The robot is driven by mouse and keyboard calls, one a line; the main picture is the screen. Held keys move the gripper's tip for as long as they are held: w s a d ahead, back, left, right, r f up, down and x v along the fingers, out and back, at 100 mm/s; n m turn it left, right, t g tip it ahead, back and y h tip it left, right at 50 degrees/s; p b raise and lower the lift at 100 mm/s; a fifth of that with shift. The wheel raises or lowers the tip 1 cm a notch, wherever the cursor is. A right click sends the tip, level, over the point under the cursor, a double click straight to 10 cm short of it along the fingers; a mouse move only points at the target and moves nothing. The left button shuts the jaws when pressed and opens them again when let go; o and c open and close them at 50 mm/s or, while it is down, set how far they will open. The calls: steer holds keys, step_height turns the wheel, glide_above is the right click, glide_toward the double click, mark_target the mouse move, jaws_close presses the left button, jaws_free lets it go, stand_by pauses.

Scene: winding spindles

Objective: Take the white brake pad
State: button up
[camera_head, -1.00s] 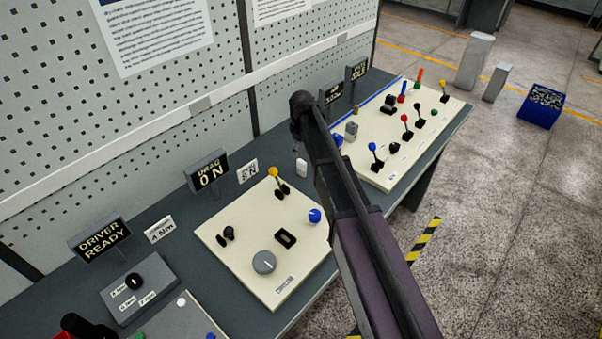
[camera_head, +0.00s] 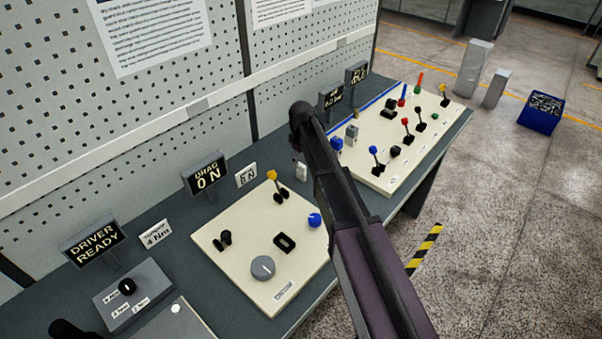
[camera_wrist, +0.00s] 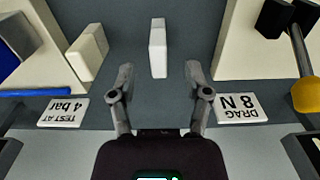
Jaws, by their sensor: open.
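A white block, which I take to be the white brake pad (camera_wrist: 157,48), stands on the dark bench in the wrist view. It also shows in the head view (camera_head: 302,172), partly covered by my gripper and arm. My gripper (camera_wrist: 159,72) is open and empty, with one finger on each side of the pad's line. The pad lies just beyond the fingertips, with a gap on both sides. A second, creamier block (camera_wrist: 88,52) stands to the left of it in the wrist view.
A cream panel (camera_head: 237,270) with a yellow-knobbed lever (camera_head: 272,175) is close by. Another cream panel (camera_head: 383,178) with several levers lies beyond my arm. Cards reading "DRAG 8 N" (camera_wrist: 242,103) and "TEST AT 4 bar" (camera_wrist: 63,112) flank my gripper. A pegboard wall (camera_head: 200,100) rises behind.

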mark_target(301, 164)
steer(key=shift+f+b, duration=2.4)
steer(key=shift+f, duration=0.1)
steer(key=shift+w, duration=0.1)
steer(key=shift+c, duration=0.2)
jaws_close()
